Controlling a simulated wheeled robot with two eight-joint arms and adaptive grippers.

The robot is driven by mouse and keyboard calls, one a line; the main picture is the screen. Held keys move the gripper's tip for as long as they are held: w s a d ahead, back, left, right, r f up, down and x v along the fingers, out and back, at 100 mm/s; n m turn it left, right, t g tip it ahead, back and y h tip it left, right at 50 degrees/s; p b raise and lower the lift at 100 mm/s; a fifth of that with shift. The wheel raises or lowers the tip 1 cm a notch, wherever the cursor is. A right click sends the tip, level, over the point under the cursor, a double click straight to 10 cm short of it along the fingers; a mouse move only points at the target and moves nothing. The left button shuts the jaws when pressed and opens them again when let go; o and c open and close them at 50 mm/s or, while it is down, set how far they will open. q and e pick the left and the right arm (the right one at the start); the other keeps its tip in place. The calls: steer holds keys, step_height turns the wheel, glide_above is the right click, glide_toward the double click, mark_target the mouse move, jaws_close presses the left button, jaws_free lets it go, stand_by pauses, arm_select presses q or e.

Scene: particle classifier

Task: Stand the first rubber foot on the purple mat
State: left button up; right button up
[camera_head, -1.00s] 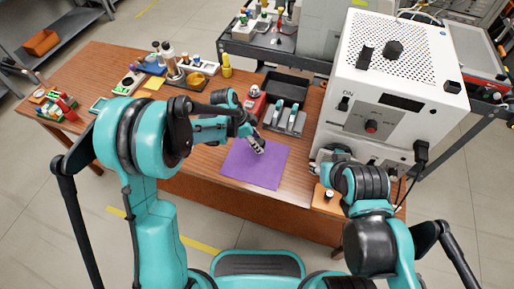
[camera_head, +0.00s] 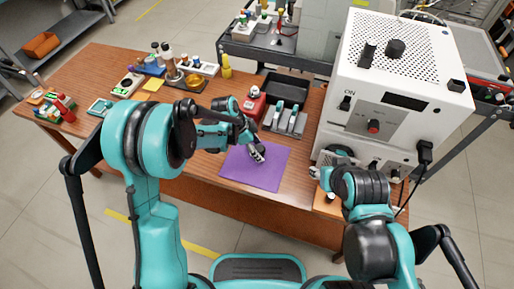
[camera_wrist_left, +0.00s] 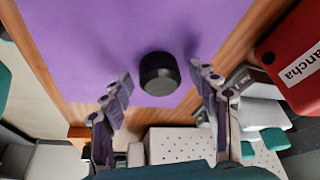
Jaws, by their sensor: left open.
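The purple mat (camera_head: 240,172) lies flat near the front edge of the wooden table. A black round rubber foot (camera_wrist_left: 159,74) shows in the left wrist view, flat end up, and looks to be standing on the mat. My left gripper (camera_head: 259,156) is over the mat; its open fingers also show in the left wrist view (camera_wrist_left: 161,80), one on each side of the foot with a gap to each. In the head view the foot is not clear behind the fingers. My right gripper (camera_head: 332,168) is by the white machine's lower front corner, its fingers partly hidden by the arm.
The white machine (camera_head: 385,110) stands to the right. A red box (camera_head: 252,107), a grey holder (camera_head: 284,121) with teal-topped items and a black tray (camera_head: 286,86) sit behind the mat. Small parts crowd the table's far left. The table left of the mat is clear.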

arm_select(q)
steer(key=s+a+r+n+t+y+p, duration=0.1)
steer(key=s+a+r+n, duration=0.25)
steer(key=r, duration=0.35)
steer(key=s+a+r+n+t+p, duration=0.1)
steer(key=s+a+r+n+p, duration=0.2)
steer(key=r, duration=0.4)
steer(key=s+a+r+n+t+y, duration=0.1)
steer(key=s+a+r, duration=0.2)
steer(key=a+r, duration=0.25)
steer(key=s+a+r+n+t+y, duration=0.2)
steer(key=s+a+n, duration=0.3)
steer(key=s+n, duration=0.3)
steer(key=shift+s+r+n+t+y, duration=0.15)
steer(key=shift+s+n+t+y, duration=0.2)
steer(key=shift+s+t, duration=0.4)
